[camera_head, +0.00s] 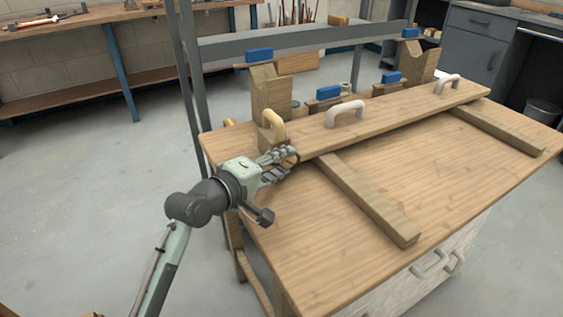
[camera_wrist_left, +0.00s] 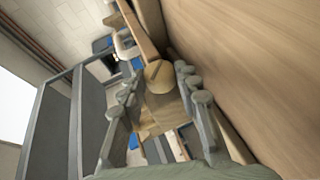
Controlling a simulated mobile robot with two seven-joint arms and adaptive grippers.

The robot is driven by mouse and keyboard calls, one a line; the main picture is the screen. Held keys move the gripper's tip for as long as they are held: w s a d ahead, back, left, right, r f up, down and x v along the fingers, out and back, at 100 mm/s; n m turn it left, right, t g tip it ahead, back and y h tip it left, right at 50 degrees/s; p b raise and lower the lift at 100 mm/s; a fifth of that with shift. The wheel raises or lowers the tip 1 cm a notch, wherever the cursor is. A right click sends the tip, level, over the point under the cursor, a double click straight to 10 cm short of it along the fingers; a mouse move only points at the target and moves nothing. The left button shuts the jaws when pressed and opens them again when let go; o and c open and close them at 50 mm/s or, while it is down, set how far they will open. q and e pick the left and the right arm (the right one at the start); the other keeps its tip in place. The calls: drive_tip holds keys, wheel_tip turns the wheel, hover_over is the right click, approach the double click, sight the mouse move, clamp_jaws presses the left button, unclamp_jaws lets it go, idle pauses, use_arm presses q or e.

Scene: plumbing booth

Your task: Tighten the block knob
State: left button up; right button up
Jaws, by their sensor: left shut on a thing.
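The block knob (camera_wrist_left: 158,75) is a round wooden disc with a dark slot-like line across its face. In the left wrist view it sits between the fingers of my left gripper (camera_wrist_left: 157,84), which is shut on it. In the head view my left gripper (camera_head: 282,158) is at the left end of the long plank (camera_head: 400,112), low beside a wooden block with a yellowish handle (camera_head: 274,125). The fingers mostly hide the knob in the head view. My right gripper is not in view.
The plank lies across the workbench (camera_head: 450,190) and carries pale handles (camera_head: 345,113). A loose-looking wooden bar (camera_head: 365,198) runs toward the front edge. The bench's front area is clear.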

use_arm(q)
drive_tip(key=shift+w+d+r+m+g+y, duration=0.15)
drive_tip(key=shift+r+m+g+y, duration=0.25)
drive_tip(key=shift+g+y, duration=0.9)
drive_tip(key=shift+g, duration=0.1)
drive_tip(key=o, duration=0.9)
drive_tip(key=shift+c, duration=0.2)
drive_tip(key=v, duration=1.2)
